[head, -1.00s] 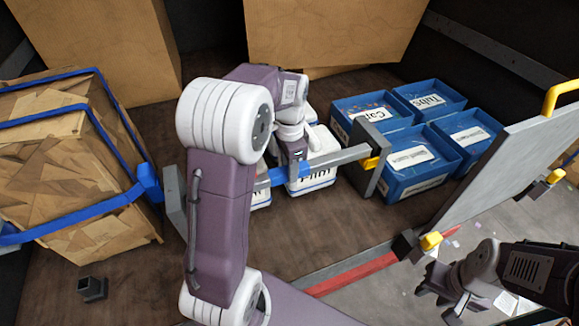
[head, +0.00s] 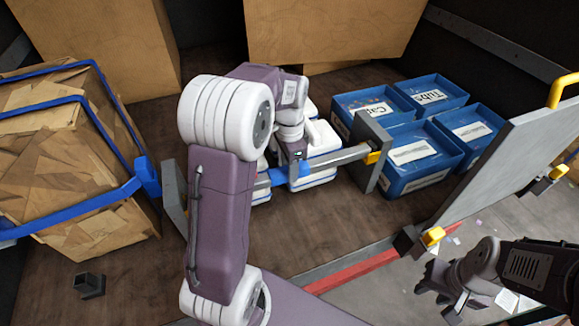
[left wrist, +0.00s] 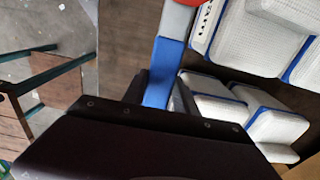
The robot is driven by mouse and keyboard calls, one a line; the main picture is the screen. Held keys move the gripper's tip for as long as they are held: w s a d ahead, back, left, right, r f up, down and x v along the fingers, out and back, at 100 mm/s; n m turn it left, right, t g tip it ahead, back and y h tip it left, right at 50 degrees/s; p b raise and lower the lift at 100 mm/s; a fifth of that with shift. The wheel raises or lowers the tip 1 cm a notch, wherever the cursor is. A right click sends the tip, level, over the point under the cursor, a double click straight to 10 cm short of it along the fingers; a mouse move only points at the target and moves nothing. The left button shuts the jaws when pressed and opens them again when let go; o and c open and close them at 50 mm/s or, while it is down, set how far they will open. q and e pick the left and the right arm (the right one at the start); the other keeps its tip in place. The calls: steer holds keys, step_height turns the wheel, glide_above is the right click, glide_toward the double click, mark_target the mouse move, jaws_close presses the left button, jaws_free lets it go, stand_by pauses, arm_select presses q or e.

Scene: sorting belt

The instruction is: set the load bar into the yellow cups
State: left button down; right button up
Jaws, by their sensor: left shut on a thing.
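The load bar (head: 343,157) is a grey bar with a blue middle part. It spans between two grey upright plates, and its right end is at the yellow cup (head: 373,157) on the right plate; I cannot tell if it is fully seated. The left end and any cup there are hidden behind my left arm. My left gripper (head: 298,168) is shut on the bar's blue part, which also shows in the left wrist view (left wrist: 161,75). My right gripper (head: 438,287) is at the lower right, empty and apparently open.
Blue labelled bins (head: 410,155) stand behind the right plate (head: 367,140). White containers (head: 318,140) lie behind the bar. A strapped carton load (head: 75,165) is at left. A grey panel (head: 510,160) with yellow fittings stands at right.

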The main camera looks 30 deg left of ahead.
arm_select(q)
steer(key=shift+f, duration=0.4)
steer(key=c, duration=0.9)
jaws_free()
steer(key=shift+s+b, duration=0.1)
steer(key=shift+b, duration=0.2)
step_height(320, 180, up, 9)
steer(key=shift+r+b, duration=0.1)
steer(key=shift+b, duration=0.3)
